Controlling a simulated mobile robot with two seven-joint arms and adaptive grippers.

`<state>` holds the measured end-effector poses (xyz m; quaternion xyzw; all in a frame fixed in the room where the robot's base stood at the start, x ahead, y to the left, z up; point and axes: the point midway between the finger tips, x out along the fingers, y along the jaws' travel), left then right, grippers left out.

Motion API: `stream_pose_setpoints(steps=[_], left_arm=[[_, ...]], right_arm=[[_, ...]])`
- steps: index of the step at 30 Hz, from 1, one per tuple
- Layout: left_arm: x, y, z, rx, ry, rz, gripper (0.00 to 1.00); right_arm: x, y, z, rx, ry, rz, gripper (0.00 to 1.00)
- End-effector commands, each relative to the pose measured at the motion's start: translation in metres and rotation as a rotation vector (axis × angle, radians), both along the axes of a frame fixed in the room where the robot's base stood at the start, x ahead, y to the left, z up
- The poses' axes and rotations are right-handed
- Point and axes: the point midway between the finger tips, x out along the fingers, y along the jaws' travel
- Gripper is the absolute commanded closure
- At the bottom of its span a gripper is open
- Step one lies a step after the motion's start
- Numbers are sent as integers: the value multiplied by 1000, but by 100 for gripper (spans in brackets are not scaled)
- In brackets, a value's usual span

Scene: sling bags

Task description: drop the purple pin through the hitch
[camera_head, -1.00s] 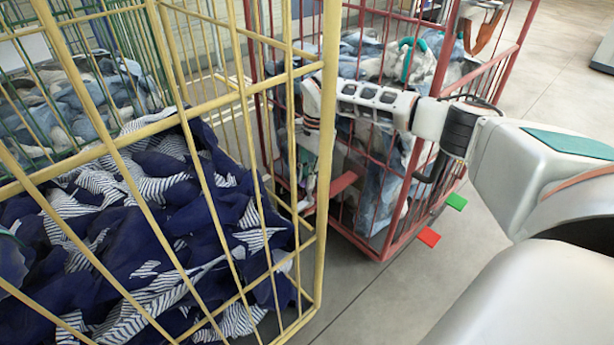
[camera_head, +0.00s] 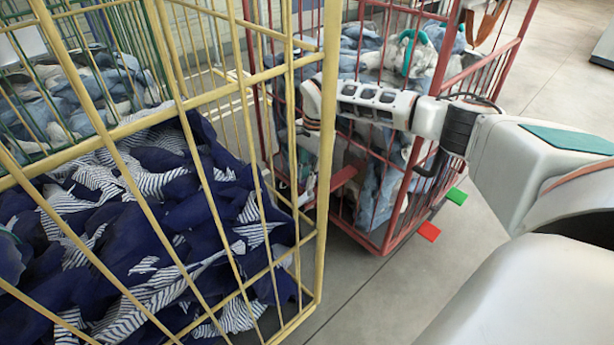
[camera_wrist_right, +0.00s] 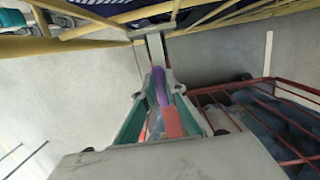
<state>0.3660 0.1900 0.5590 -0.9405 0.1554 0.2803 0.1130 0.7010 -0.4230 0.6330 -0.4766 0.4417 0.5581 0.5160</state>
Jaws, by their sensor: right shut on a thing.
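The purple pin (camera_wrist_right: 160,88) is between the teal-lined fingers of my right gripper (camera_wrist_right: 158,80) in the right wrist view. My right gripper is shut on it. In the head view my right gripper (camera_head: 304,190) hangs downward in the gap between the yellow cage cart (camera_head: 320,190) and the red cage cart (camera_head: 385,245), partly hidden by yellow bars. A red plate (camera_head: 343,178) sticks out of the red cart beside the gripper. A salmon-red piece (camera_wrist_right: 171,122) shows below the pin in the wrist view. A pale bar (camera_wrist_right: 155,48) lies beyond the fingertips. I cannot tell whether the pin is in a hole.
The yellow cart holds navy striped cloth (camera_head: 150,220); the red cart holds pale blue cloth (camera_head: 370,180). A green tab (camera_head: 457,196) and a red tab (camera_head: 429,231) stick out low on the red cart. Bare floor (camera_head: 390,300) lies in front.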

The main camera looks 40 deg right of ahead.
Motion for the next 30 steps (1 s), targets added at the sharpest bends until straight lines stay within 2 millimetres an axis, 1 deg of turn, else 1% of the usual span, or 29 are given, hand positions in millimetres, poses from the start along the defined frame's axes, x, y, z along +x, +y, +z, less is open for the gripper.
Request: stream_pose_setpoints(steps=[25,26,27,28,30], left_arm=[[-2,0,-3,-3,4,2,61],[-2,0,-2,-3,4,2,61],[-1,1,-2,-3,4,2,61],[-2,0,-2,-3,4,2,61],[-2,0,-2,-3,4,2,61]], right_arm=[[-1,0,-21,1,2,0,100],[0,0,-21,1,2,0,86],[0,0,-20,1,1,0,76],[0,0,-20,1,1,0,69],[0,0,-20,1,1,0,69]])
